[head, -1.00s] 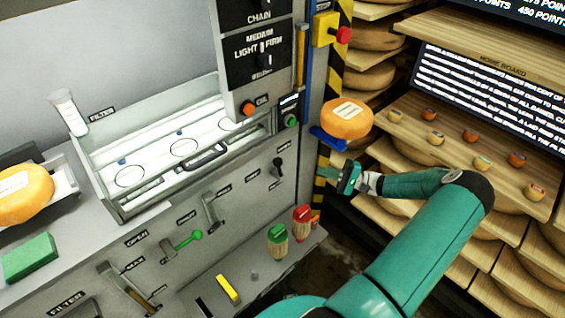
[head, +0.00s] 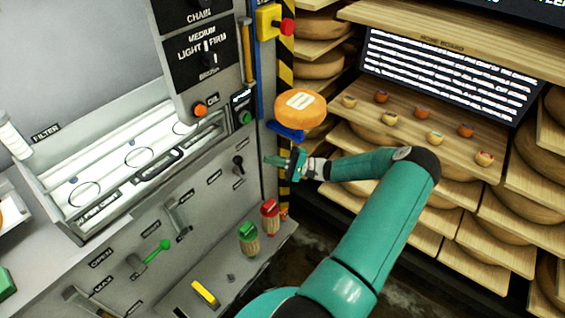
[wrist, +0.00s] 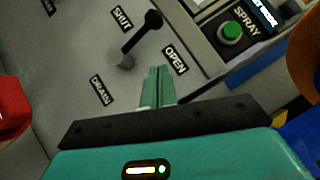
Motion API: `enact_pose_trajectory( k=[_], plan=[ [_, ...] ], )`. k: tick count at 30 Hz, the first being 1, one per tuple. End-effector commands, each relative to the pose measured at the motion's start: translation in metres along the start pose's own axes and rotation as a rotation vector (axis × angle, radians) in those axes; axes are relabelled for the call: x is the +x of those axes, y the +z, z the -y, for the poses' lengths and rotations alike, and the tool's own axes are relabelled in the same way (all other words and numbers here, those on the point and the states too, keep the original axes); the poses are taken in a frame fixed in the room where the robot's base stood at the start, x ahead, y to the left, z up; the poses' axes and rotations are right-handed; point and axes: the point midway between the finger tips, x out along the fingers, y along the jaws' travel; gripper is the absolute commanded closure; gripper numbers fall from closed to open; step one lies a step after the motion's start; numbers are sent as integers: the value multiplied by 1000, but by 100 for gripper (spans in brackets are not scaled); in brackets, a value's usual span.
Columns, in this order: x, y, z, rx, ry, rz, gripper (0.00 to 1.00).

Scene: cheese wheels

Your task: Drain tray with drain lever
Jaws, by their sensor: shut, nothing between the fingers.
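The drain lever (head: 239,163) is a small black lever with a round knob on the grey panel. In the wrist view the drain lever (wrist: 142,33) stands close ahead, between the labels SHUT and OPEN, with a further label that seems to read DRAIN. My gripper (head: 268,160) is shut and empty, just right of the lever in the head view. In the wrist view my gripper (wrist: 158,72) points at the panel beside OPEN, apart from the lever. The tray (head: 120,198) is a pale, open box with ringed circles, up and left of the lever.
A green SPRAY button (wrist: 231,31) sits right of the lever. An orange cheese wheel (head: 300,110) is on a blue support above my gripper. Red-topped (head: 270,215) and green-topped (head: 248,238) brushes stand below. Shelves of cheese (head: 480,210) fill the right.

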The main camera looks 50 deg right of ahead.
Motion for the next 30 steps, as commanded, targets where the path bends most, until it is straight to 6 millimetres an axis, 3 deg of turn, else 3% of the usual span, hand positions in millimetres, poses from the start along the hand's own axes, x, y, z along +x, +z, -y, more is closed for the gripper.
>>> enact_pose_trajectory(
  k=[6, 12, 30],
  plan=[
    [44, 2, 0, 3, 0, 3, 100],
    [61, 23, 0, 1, 0, 0, 100],
    [67, 29, 0, -8, 7, 0, 100]
  ],
)
